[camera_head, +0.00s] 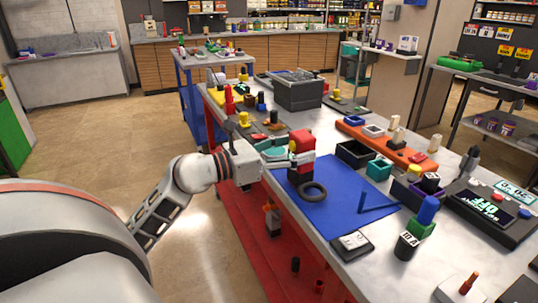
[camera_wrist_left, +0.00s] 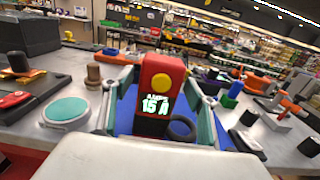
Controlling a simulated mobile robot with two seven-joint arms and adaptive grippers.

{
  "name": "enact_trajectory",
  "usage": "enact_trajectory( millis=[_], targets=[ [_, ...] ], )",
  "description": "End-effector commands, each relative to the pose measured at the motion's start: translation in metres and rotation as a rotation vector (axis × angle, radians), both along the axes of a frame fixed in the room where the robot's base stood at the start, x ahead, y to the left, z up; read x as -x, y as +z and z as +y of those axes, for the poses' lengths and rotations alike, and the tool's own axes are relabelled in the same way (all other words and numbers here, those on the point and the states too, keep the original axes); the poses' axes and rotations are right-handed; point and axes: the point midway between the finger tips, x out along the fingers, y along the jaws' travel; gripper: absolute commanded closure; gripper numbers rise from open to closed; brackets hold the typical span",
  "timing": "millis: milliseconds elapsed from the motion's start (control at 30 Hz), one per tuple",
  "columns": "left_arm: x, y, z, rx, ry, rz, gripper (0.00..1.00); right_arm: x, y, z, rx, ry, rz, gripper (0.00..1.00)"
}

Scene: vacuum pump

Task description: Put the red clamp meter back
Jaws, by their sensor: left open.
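The red clamp meter (camera_head: 301,143) stands upright on the near left part of the blue mat (camera_head: 340,195). It has a red and black body. In the left wrist view the meter (camera_wrist_left: 155,90) shows a yellow button and a lit "15 A" display. A black ring (camera_head: 313,192) lies at its foot; I cannot tell whether it is joined to the meter. My left gripper (camera_head: 275,153) is open just left of the meter. In the left wrist view its fingers (camera_wrist_left: 158,112) spread on both sides of the meter. Contact cannot be told. My right gripper is not in view.
A dark bin (camera_head: 298,94) stands farther back on the bench. An orange rack (camera_head: 385,142) and a black open box (camera_head: 354,153) lie behind the mat. A blue and green part (camera_head: 424,218) and a display unit (camera_head: 490,208) stand right. The mat's middle is mostly clear.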

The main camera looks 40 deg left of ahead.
Motion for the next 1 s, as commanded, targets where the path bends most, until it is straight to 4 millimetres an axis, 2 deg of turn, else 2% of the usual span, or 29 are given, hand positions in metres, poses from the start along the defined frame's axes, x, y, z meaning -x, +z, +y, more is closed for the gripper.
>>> enact_trajectory(
  millis=[400, 600, 733, 867, 1000],
  targets=[
    [0.067, -0.003, 0.028, -0.001, 0.001, 0.005, 0.42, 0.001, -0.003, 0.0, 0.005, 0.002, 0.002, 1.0],
    [0.087, -0.002, 0.036, 0.0, 0.001, 0.002, 0.42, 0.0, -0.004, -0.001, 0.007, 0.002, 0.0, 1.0],
    [0.092, -0.003, 0.035, 0.025, -0.006, 0.006, 0.42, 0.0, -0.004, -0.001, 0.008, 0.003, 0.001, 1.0],
    [0.093, -0.018, 0.023, 0.216, -0.04, 0.036, 0.42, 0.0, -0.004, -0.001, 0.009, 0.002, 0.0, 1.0],
    [0.093, -0.051, 0.007, 0.649, -0.067, 0.116, 0.42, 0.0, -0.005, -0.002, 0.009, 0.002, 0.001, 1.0]
  ],
)
